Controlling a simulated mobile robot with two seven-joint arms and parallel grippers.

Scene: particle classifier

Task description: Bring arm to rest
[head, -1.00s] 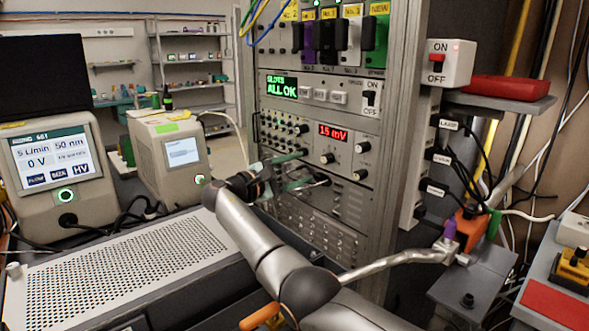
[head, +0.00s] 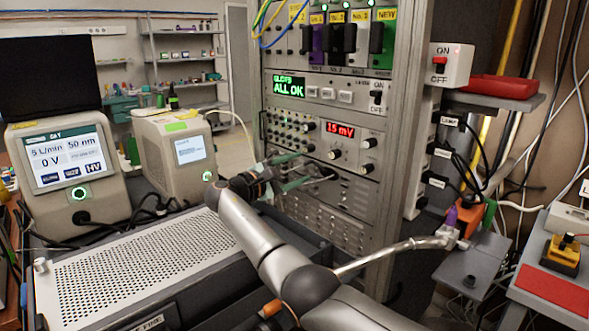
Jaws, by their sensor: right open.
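My right arm comes up from the bottom edge, and its gripper (head: 300,172) is in front of the rack's lower panels. Its two green-tipped fingers are apart, with nothing seen between them. They point right, toward the panel just below the red "15 mV" display (head: 340,129). I cannot tell whether the fingertips touch the panel. My left gripper is out of view.
The instrument rack (head: 400,120) stands close beside the gripper. A perforated grey unit (head: 150,265) lies below left, with two screened instruments (head: 70,165) behind it. A metal tube (head: 390,253) crosses right of my arm. Cables hang at right.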

